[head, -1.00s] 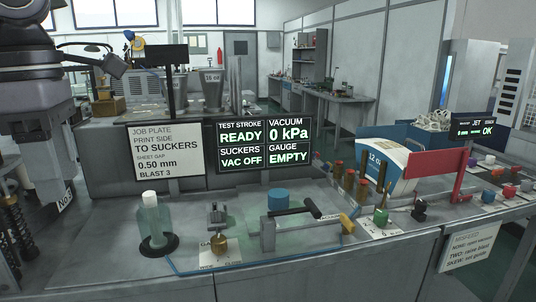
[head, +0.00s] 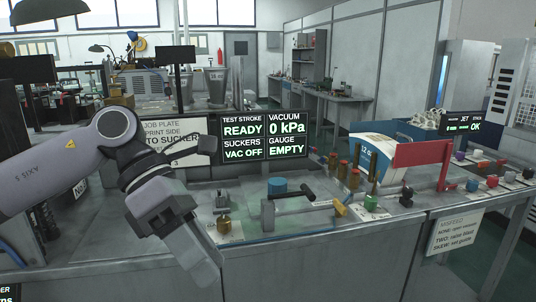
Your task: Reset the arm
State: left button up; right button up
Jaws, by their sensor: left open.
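My left arm comes in from the left, and its gripper (head: 196,256) hangs tilted down over the front left of the bench. The gripper is open, and I see nothing held in it. Its fingers overlap in this view, so the gap between them is hard to see. The arm covers part of the job plate sign (head: 188,160) and the spot where a clear bottle stood. My right gripper is not in view.
A blue cylinder (head: 277,186) and a lever with a dark handle (head: 290,190) are right of the gripper. A small metal clamp (head: 223,201) is close to it. The status screen (head: 265,138) reads VAC OFF and 0 kPa. A red bracket (head: 424,153) stands further right.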

pick_arm(q)
jog(key=s+d+f+n+h, duration=0.1)
jog(key=d+n+h, duration=0.8)
jog(key=h, duration=0.4)
jog(key=w+a+f+n+t+y, duration=0.25)
jog(key=f+n+t, duration=0.4)
jog(key=n, duration=0.35)
jog(key=w+a+f+n+t+y, duration=0.2)
jog(key=a+f+n+t+y, duration=0.25)
jog(key=n+t, duration=0.45)
jog(key=w+a+f+n+t+y, duration=0.25)
jog(key=f+n+t, duration=0.4)
jog(key=n, duration=0.35)
jog(key=s+a+f+n+g+y, duration=0.3)
jog(key=s+f, duration=0.5)
jog(key=f, duration=0.3)
jog(key=s+a+f+n+g+y, duration=0.4)
jog(key=s+a+f+n, duration=0.3)
jog(key=f, duration=0.5)
jog(key=shift+s+a+n+y, duration=0.4)
jog(key=shift+s+a+y, duration=0.3)
jog(key=shift+a+y, duration=0.15)
